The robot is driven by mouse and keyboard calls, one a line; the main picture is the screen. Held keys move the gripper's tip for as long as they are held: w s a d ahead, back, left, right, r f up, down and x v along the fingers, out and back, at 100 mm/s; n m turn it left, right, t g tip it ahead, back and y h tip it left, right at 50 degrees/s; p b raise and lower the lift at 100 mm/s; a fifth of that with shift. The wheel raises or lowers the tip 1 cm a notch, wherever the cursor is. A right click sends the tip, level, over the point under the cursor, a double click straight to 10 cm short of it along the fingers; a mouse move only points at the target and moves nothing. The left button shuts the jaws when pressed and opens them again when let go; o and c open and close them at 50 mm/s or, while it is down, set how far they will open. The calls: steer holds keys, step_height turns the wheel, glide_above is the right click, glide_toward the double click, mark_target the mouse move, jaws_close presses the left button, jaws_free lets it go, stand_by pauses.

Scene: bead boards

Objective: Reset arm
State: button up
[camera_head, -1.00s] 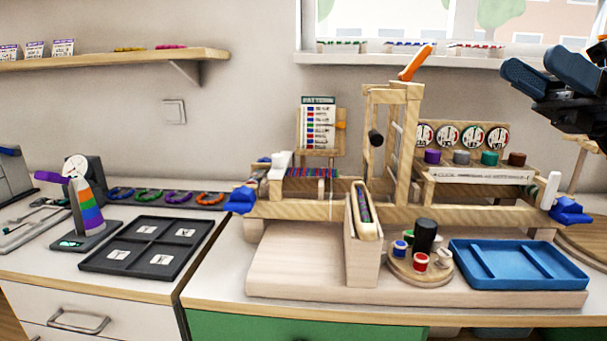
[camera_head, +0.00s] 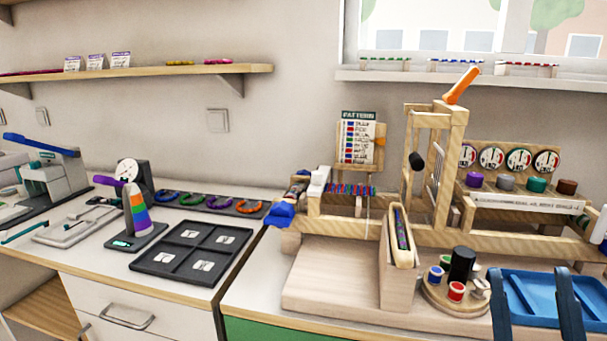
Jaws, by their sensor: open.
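My gripper (camera_head: 530,272) is at the bottom right of the head view. The rest of my gripper and my arm are below the frame edge.
A wooden bead loom (camera_head: 345,225) with an orange handle (camera_head: 461,85) stands left of my gripper. A round holder with spools (camera_head: 456,292) is close beside the fingers. A black sorting tray (camera_head: 190,250) and a rainbow cone (camera_head: 138,212) stand on the left counter.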

steer(key=s+a+f+m+g+p, duration=0.1)
steer(key=s+f+m+g, duration=0.3)
steer(key=s, duration=1)
steer(key=s+a+f+m+g+h+p, duration=0.1)
steer(key=s+a+f+m+g+p, duration=0.1)
steer(key=s+f+m+g, duration=0.3)
steer(key=s+f+g+p, duration=0.1)
steer(key=s+f+g, duration=0.3)
steer(key=s, duration=0.4)
steer(key=shift+s+a+f+g+h, duration=0.2)
steer(key=shift+s+g+h, duration=0.15)
steer(key=shift+g, duration=0.45)
